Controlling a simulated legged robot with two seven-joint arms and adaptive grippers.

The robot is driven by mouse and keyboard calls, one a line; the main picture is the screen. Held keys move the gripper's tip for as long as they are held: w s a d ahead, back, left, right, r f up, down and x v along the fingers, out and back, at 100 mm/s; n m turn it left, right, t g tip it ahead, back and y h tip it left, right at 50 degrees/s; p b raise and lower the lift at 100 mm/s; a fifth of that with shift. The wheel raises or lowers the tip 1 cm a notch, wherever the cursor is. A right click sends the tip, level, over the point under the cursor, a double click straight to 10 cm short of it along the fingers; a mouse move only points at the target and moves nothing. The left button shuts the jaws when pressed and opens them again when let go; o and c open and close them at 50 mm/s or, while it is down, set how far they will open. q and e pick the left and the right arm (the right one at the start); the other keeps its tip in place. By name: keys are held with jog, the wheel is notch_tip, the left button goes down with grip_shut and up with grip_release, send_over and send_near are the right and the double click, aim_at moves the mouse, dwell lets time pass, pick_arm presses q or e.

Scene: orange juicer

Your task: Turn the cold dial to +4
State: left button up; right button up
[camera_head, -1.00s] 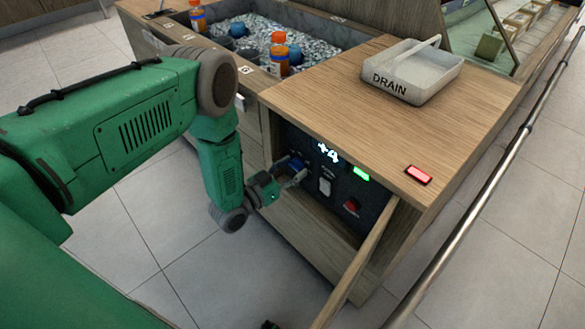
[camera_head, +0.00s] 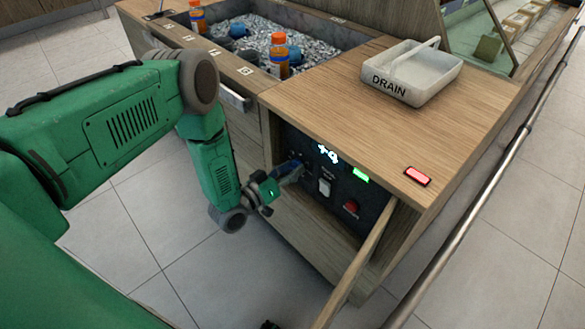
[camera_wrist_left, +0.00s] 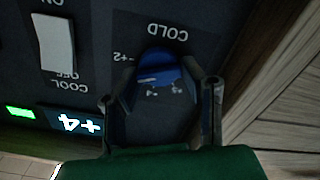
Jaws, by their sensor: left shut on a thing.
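The blue cold dial (camera_wrist_left: 158,72) sits on the dark control panel (camera_wrist_left: 100,20) under the COLD label, seen upside down in the left wrist view. My left gripper (camera_wrist_left: 160,92) has one finger on each side of the dial and is shut on it. In the head view my left gripper (camera_head: 290,172) reaches the panel from the left and mostly hides the dial. The lit display reads +4 (camera_head: 328,154), and it also shows in the left wrist view (camera_wrist_left: 78,123).
Beside the dial are a white switch (camera_head: 325,187), a green light (camera_head: 361,174) and a red button (camera_head: 351,206). An open wooden door (camera_head: 355,268) stands right of the panel. The counter above holds a white DRAIN tray (camera_head: 410,75) and an ice bin with bottles (camera_head: 279,55).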

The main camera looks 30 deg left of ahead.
pick_arm(q)
jog(key=n, duration=0.3)
jog(key=shift+a+f, duration=0.15)
jog(key=n+b, duration=0.1)
jog(key=n, duration=0.2)
jog(key=shift+f+n, duration=0.1)
jog(key=shift+n, duration=0.2)
jog(key=n+b, duration=0.2)
jog(key=n, duration=0.4)
jog(key=shift+s+a+f, duration=0.1)
jog(key=shift+f, duration=0.05)
jog(key=o, duration=1)
jog(key=shift+o, duration=0.8)
jog(key=v, duration=1.2)
jog(key=shift+a, duration=0.15)
